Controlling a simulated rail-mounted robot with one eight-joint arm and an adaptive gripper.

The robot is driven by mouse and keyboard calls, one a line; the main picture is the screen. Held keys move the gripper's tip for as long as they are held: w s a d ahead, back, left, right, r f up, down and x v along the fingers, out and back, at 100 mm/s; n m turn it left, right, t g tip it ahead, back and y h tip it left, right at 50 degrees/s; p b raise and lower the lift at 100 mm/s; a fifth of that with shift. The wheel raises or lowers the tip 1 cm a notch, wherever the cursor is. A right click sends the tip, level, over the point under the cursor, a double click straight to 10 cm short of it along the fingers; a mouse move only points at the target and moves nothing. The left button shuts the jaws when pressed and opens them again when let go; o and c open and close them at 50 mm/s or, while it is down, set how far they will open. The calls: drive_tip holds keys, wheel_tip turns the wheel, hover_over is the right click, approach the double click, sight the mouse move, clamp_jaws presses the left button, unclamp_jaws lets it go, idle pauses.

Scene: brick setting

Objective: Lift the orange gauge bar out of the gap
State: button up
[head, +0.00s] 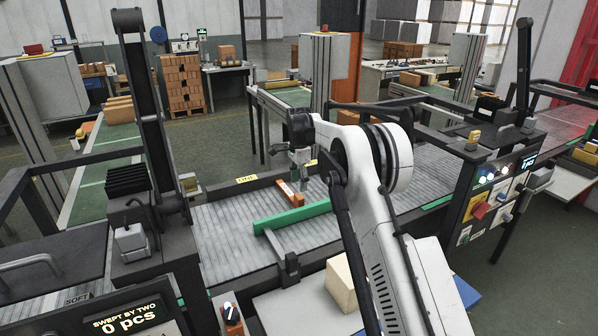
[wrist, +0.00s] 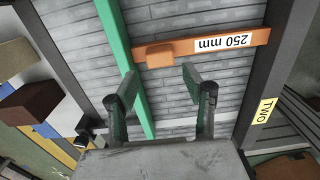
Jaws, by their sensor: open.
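The orange gauge bar (wrist: 210,47) has a white "250 mm" label and a raised orange block near one end. It lies across the grey slatted bed, between the green rail (wrist: 116,42) and the dark side rail (wrist: 262,75) with a yellow "TWO" tag. In the head view the bar (head: 288,192) is partly hidden by my gripper (head: 302,176). In the wrist view my gripper (wrist: 158,80) is open and empty, its fingertips just short of the bar's raised block. The left finger overlaps the green rail in the picture; I cannot tell whether they touch.
The green rail (head: 290,217) is held by a grey bracket (head: 288,262) at the front edge. Dark uprights stand at both sides of the bed. A pale block (head: 341,285) lies in front. The slatted bed (head: 222,222) left of the rail is clear.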

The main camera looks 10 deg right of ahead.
sight(299, 196)
wheel_tip(299, 196, down, 8)
drive_tip(key=shift+r, duration=0.25)
drive_tip(key=shift+c, duration=0.3)
drive_tip(key=c, duration=1)
drive_tip(key=shift+o, duration=0.2)
drive_tip(key=shift+r, duration=0.1)
drive_tip(key=shift+r+p, duration=0.1)
drive_tip(key=shift+p, duration=0.2)
drive_tip(key=shift+r+p, duration=0.95)
drive_tip(key=shift+r, duration=2.9)
